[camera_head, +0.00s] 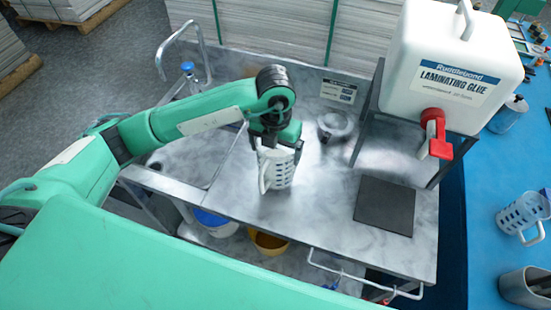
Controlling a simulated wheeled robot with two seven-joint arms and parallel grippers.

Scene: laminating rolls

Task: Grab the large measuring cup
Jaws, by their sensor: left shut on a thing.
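A white measuring cup (281,171) with dark markings and a side handle is upright at the middle of the grey metal counter (320,215). My left gripper (272,148) comes down from above and is shut on this cup at its rim. I cannot tell whether the cup's base touches the counter. A second clear measuring cup (522,214) with dark markings stands on the blue surface at the right. My right gripper is not in view.
A white laminating glue container (440,65) with a red tap (435,138) stands on a metal stand. A dark square plate (385,205) lies below it. A sink (185,160) with a faucet is at the left. A grey container (525,288) stands at the lower right.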

